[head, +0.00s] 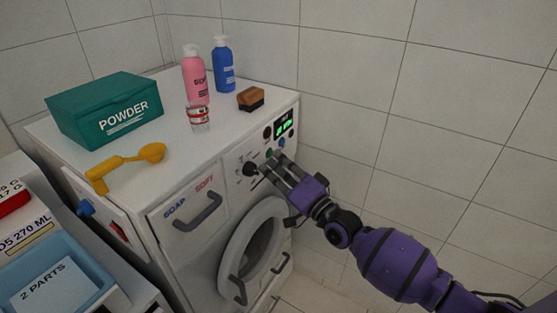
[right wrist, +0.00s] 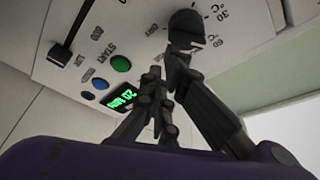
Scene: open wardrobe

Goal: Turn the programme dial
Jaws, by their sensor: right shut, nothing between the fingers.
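The programme dial (head: 249,169) is a dark round knob on the white washing machine's front panel. In the right wrist view the dial (right wrist: 186,24) is at the top, with temperature marks such as 30 and 60 printed around it. My right gripper (head: 266,171) is shut and empty, its fingertips just right of the dial in the head view. In the right wrist view the gripper (right wrist: 167,72) has its fingertips just below the dial and partly overlapping its lower edge. I cannot tell whether they touch it. My left gripper is not in view.
The panel has a green-lit display (head: 284,125), a green button (right wrist: 121,64), a blue button (right wrist: 100,83) and a slider (right wrist: 62,55). The drawer handle (head: 198,212) sticks out left of the dial. The round door (head: 232,243) is below. Bottles and a powder box (head: 105,108) stand on top.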

